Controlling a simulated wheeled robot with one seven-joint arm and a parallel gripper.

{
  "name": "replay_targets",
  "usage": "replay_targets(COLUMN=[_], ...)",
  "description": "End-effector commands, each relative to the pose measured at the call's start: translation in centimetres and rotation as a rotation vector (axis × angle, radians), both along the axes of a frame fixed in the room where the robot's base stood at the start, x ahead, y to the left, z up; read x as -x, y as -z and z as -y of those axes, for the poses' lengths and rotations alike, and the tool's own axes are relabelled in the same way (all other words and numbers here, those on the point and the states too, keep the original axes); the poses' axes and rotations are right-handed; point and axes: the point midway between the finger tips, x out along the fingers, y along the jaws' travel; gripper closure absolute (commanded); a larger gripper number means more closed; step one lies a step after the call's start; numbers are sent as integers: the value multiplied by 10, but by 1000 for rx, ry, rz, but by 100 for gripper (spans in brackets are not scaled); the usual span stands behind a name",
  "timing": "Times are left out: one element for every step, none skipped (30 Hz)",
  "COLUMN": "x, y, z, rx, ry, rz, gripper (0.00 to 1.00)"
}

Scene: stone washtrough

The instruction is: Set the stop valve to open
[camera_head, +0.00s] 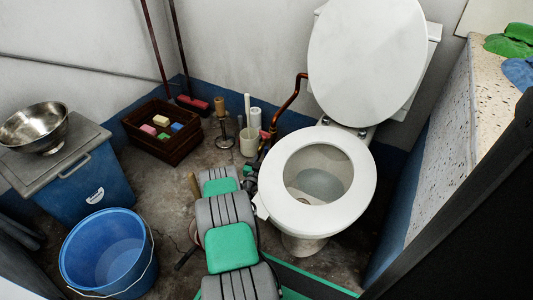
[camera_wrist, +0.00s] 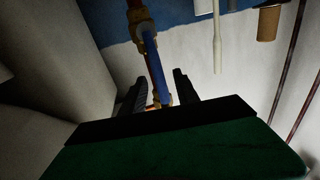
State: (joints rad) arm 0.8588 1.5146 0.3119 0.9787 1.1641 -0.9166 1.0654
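The stop valve (camera_wrist: 143,28) shows in the wrist view as a brass fitting on a copper pipe, with a blue lever (camera_wrist: 153,62) running roughly along the pipe. Another brass fitting (camera_wrist: 163,100) sits lower, partly behind my gripper. My gripper (camera_wrist: 161,84) is open, its two dark fingers on either side of the lower lever and pipe. I cannot tell whether either finger touches. In the head view the copper pipe (camera_head: 292,98) rises beside the toilet; the valve area (camera_head: 265,141) is small and partly covered by my arm.
The toilet (camera_head: 318,178) with raised lid stands right of my arm. A white holder (camera_head: 250,141), a wooden-handled plunger (camera_head: 222,122) and a crate (camera_head: 150,147) stand behind. A blue bucket (camera_head: 106,250) is at left; a speckled ledge (camera_head: 492,85) is at right.

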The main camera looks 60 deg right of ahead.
Motion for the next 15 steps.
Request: replay_targets(x=[0, 1, 2, 3, 4, 5, 6, 6, 7, 8, 8, 8, 8, 9, 9], y=[-3, -3, -3, -2, -2, -3, -2, -1, 0, 0, 1, 1, 1, 2, 2], z=[-9, -15, -24, -31, -37, -45, -50, -55, -61, -64, -66, -68, -69, -69, -69], rx=[-2, -3, -4, -4, -4, -2, -2, -4, -4, -3, -2, -1, -1, 0, 0], ry=[-2, -3, -3, -2, -3, -3, -3, -2, -1, -1, -1, -1, -1, -1, -1], rz=[-4, -5, -5, -5, -5, -4, -4, -4, -3, -3, -2, -1, -1, 0, 0], gripper=[63, 63, 63, 63, 63, 63, 63, 63, 63, 63, 63, 63, 63, 63, 63])
